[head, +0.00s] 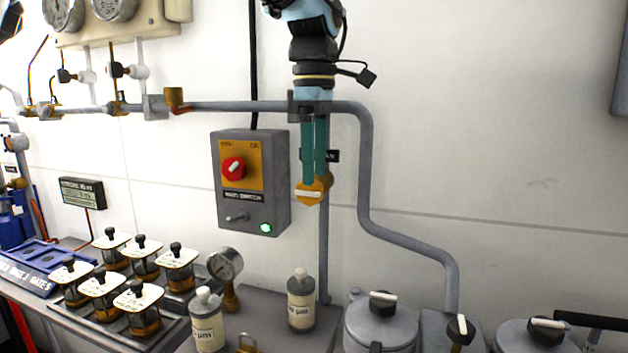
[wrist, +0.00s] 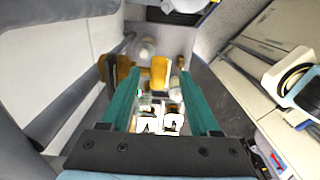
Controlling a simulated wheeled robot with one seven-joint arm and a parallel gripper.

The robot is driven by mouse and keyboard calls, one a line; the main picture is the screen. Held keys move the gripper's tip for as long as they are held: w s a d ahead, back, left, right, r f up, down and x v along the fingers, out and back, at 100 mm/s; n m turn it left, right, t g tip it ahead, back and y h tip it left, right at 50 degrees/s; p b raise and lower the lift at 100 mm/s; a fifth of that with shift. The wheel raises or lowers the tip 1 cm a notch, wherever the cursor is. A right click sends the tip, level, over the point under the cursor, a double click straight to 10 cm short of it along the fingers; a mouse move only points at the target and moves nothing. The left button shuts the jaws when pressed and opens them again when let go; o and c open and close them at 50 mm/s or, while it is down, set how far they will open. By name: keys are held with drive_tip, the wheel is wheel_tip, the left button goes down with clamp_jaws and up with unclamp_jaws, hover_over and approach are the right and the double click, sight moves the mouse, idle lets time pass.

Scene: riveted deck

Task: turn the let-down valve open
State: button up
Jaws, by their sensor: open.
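The let-down valve (head: 312,193) is an orange-yellow round body with a pale bar handle on its front, on the vertical grey pipe at the middle of the head view. The bar lies nearly level, across the pipe. A dark label beside it is mostly hidden by my fingers. My gripper (head: 315,177) points down with its two teal fingers just above and at the valve; contact cannot be told. In the wrist view, my gripper (wrist: 159,76) is open, with a gap between the fingers. An orange part (wrist: 160,70), seemingly the valve, shows in that gap.
A grey switch box (head: 250,183) with a red knob is close on the left. The grey pipe (head: 363,170) bends down on the right. Below stand bottles (head: 301,300), a gauge (head: 225,265), lidded pots (head: 382,325) and several white-topped jars (head: 140,250).

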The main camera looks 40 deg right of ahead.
sight(310, 192)
drive_tip(key=shift+f, duration=1.75)
clamp_jaws()
